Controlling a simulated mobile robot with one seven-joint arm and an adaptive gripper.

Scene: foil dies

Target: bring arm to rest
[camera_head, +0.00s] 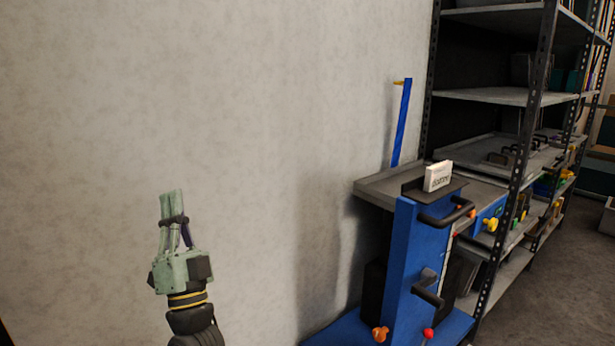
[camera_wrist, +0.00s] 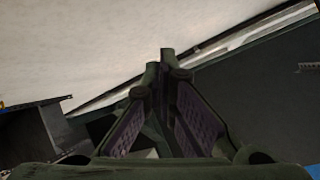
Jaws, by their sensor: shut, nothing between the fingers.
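My gripper (camera_head: 172,204) is raised at the lower left in the head view, fingers pointing up, in front of the bare wall. Its pale green fingers are closed together with nothing between them. In the wrist view my gripper (camera_wrist: 166,62) shows from behind, its two fingers meeting at the tips. It is apart from the blue stand and the shelves. Most of my arm below the wrist is out of view.
A blue stand (camera_head: 408,262) with black handles and orange knobs stands right of centre, bearing a small white box (camera_head: 438,176). Metal shelving (camera_head: 500,96) with dies and bins is behind it at right. A plain wall (camera_head: 230,90) fills the left. Open floor (camera_head: 560,285) shows at lower right.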

